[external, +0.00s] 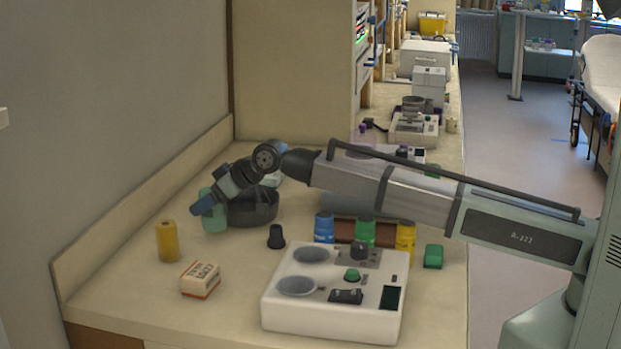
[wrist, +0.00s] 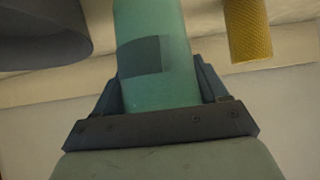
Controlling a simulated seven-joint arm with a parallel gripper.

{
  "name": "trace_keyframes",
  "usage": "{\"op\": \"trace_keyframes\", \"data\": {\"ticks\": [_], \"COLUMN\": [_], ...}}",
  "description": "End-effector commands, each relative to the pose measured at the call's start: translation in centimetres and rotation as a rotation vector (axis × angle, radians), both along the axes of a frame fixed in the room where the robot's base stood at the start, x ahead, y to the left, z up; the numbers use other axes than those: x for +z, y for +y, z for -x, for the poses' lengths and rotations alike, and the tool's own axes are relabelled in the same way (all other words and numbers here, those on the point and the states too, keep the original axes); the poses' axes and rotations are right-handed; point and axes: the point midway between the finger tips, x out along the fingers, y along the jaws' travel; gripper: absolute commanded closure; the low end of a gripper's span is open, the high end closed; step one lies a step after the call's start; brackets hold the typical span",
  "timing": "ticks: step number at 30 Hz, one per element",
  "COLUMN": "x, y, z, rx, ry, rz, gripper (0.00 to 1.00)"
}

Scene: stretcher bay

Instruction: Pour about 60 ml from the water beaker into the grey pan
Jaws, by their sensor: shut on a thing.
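A teal-green cylinder, which I take to be the water beaker (external: 214,221), stands about upright just left of the grey pan. My gripper (external: 205,203) is shut on it from the side. In the wrist view the beaker (wrist: 155,25) rises between my gripper's fingers (wrist: 160,90) and carries a darker square patch. The dark grey pan (external: 252,211) sits on the counter, partly hidden behind my wrist; its side also shows at upper left in the wrist view (wrist: 40,40). Water inside the beaker is not visible, and I cannot tell whether the beaker touches the counter.
A yellow cylinder (external: 167,242) and a small labelled box (external: 200,280) stand at front left. A black knob-like piece (external: 276,237) stands right of the pan. A white device (external: 335,300) fills the front right, with blue (external: 324,228), green and yellow containers behind it.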

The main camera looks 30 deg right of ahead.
Motion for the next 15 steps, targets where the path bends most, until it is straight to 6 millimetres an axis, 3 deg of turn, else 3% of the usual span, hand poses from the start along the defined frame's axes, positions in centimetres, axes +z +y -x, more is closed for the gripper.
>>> {"op": "trace_keyframes", "data": {"ticks": [6,15], "x": [-1.0,-1.4], "y": [-0.1,-0.2], "z": [-1.8,-2.6], "rx": [-0.118,-0.18], "ry": [0.0,0.002], "rz": [0.0,-0.002], "gripper": [0.62,0.62]}}
